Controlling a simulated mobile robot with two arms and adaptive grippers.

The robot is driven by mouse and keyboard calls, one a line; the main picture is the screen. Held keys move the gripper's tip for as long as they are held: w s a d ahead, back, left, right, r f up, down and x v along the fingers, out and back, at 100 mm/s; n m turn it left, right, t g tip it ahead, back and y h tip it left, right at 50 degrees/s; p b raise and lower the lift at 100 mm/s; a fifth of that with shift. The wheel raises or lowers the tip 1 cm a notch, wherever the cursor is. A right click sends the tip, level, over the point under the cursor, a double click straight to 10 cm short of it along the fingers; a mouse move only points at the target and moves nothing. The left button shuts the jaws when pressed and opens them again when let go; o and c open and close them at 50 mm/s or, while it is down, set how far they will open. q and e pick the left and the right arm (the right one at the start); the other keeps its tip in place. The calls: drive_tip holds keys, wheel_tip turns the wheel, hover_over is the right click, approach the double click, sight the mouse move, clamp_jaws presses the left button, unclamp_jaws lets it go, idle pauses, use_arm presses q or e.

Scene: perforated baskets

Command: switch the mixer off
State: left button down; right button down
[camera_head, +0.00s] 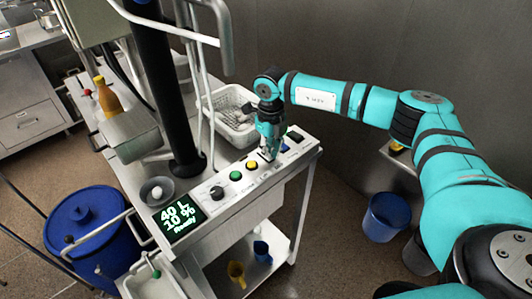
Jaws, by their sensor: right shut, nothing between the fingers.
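The mixer's control panel (220,200) runs along the front edge of a cart in the head view. Its display (180,215) is lit and reads "40 L 10 % Ready". On the panel are a black knob (216,193), a green button (235,176), a yellow button (252,165) and a dark switch (294,136) at the far right end. My right gripper (267,156) is shut and empty. It points down at the panel between the yellow button and the dark switch, and hides that part. I cannot tell whether it touches the panel. My left gripper is not in view.
A white perforated basket (233,128) sits behind my right gripper. A thick black column (168,95) rises left of it. A blue lidded drum (85,228) stands at the left. A blue bucket (386,217) is on the floor at the right.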

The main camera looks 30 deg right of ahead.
drive_tip(key=shift+s, duration=0.1)
drive_tip(key=shift+r+p, duration=0.7)
drive_tip(key=shift+r, duration=0.15)
drive_tip(key=shift+r+p, duration=1.3)
drive_tip(key=shift+r, duration=1.2)
